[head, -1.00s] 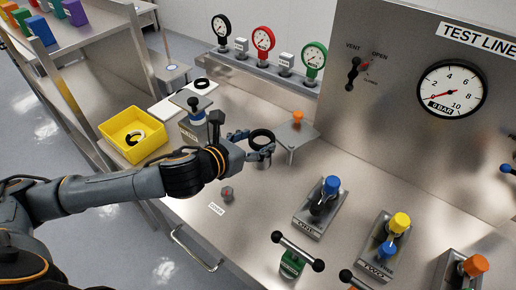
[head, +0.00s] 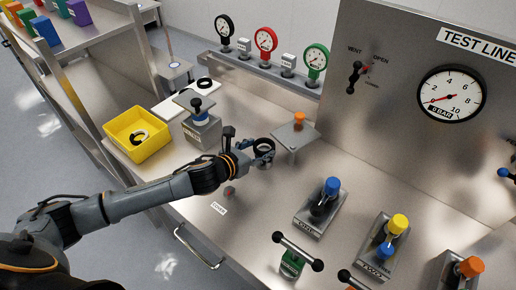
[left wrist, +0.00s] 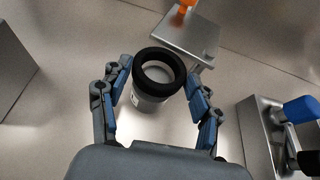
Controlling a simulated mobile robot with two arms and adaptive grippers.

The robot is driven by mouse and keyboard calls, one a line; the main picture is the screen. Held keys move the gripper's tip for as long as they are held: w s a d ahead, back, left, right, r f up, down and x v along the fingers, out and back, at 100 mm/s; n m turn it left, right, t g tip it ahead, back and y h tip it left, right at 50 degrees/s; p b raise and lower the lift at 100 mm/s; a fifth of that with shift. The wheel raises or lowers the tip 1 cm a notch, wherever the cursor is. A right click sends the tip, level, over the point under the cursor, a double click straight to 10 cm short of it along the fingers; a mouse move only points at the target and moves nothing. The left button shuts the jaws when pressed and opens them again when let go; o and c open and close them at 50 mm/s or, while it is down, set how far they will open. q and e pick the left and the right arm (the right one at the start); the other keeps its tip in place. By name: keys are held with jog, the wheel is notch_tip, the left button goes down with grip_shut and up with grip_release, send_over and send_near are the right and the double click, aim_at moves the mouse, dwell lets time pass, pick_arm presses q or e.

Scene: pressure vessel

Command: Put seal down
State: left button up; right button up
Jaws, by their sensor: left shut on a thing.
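The seal, a black ring (left wrist: 159,72), sits between the fingertips of my left gripper (left wrist: 160,75) in the left wrist view. It also shows in the head view (head: 263,140). The fingers press on it from both sides. Below it stands a pale grey cylinder (left wrist: 148,104) on the bench. The ring covers the cylinder's top rim from above; I cannot tell whether they touch. In the head view my left gripper (head: 263,150) is beside the metal stand. My right gripper is not in view.
A small raised metal plate (head: 295,137) with an orange knob is just behind. A yellow bin (head: 137,152) holds rings at left. Another black ring (head: 205,83) lies on a white plate. Valve blocks (head: 318,215) stand to the right.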

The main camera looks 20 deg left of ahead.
pick_arm(q)
jog(key=shift+f, duration=0.1)
jog(key=shift+f, duration=0.5)
jog(key=o, duration=1.1)
jog(key=shift+r, duration=0.1)
jog(key=shift+r, duration=0.3)
jog(key=shift+s+a+r, duration=0.1)
jog(key=shift+s+r, duration=0.05)
jog(key=shift+r, duration=0.15)
jog(key=b+v, duration=0.2)
jog(key=v, duration=0.9)
jog(key=shift+s+r, duration=0.2)
jog(key=shift+s, duration=0.1)
